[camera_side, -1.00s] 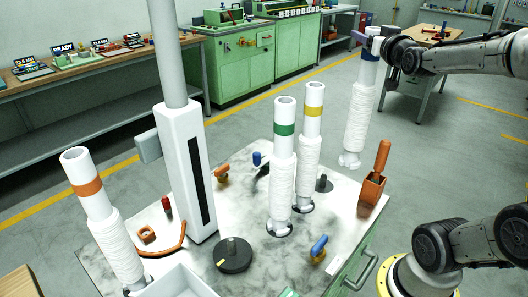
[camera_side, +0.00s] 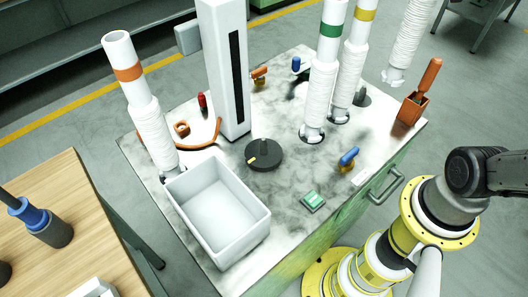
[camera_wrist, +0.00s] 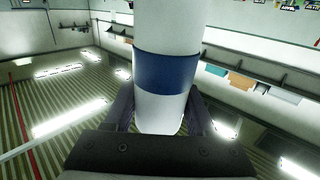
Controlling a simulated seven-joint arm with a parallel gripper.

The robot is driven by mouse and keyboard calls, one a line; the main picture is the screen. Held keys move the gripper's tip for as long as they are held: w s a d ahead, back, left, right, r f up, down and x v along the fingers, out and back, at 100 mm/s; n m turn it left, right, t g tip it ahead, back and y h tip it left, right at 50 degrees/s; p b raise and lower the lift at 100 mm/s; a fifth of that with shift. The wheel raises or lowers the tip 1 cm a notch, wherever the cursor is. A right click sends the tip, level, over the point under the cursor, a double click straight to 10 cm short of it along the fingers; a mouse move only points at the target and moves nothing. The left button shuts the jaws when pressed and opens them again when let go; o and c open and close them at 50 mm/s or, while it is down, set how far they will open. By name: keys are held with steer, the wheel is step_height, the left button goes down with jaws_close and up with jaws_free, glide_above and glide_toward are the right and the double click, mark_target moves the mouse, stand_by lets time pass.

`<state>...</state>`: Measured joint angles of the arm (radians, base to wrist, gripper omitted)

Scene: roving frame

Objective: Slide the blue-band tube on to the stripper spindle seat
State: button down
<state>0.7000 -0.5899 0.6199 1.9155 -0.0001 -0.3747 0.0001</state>
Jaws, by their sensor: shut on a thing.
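My gripper (camera_wrist: 160,108) is shut on the blue-band tube (camera_wrist: 166,72) in the wrist view, with a finger on each side near its end. In the side view the tube's white wound lower part (camera_side: 406,42) hangs at the top right, above and behind the table's back right corner. Its blue band and my gripper are outside that view. Two dark round bases with short upright posts have no tube on them: a large one (camera_side: 264,156) mid-table and a small one (camera_side: 362,98) at the back right. I cannot tell which is the stripper spindle seat.
Orange-band (camera_side: 128,75), green-band (camera_side: 330,30) and yellow-band (camera_side: 364,14) tubes stand on the marbled table (camera_side: 290,195). A white column (camera_side: 226,70), an empty white bin (camera_side: 192,205), an orange box (camera_side: 411,109) with a handle and blue-handled clamps (camera_side: 348,157) are also there.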

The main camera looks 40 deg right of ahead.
steer(key=shift+w+r, duration=0.1)
stand_by(0.3)
steer(key=w+a+r+n+t+y, duration=0.25)
steer(key=w+a+r+y, duration=0.2)
steer(key=w+a, duration=0.5)
steer(key=w+a+r+n+t+y, duration=0.2)
steer(key=w+a+r+n+y, duration=0.25)
steer(key=w+a, duration=0.45)
steer(key=s+a+f+n+y, duration=0.2)
steer(key=a+f+y, duration=0.1)
steer(key=a, duration=0.5)
steer(key=s+a+f+n+g+y, duration=0.1)
steer(key=s+a+f+y, duration=0.2)
steer(key=a, duration=0.6)
steer(key=s+a+f+n+y, duration=0.2)
steer(key=s+a+f+y, duration=0.1)
steer(key=a, duration=0.5)
steer(key=shift+a+f+n+g+y, duration=0.3)
steer(key=shift+f+g, duration=0.05)
steer(key=shift+f, duration=0.4)
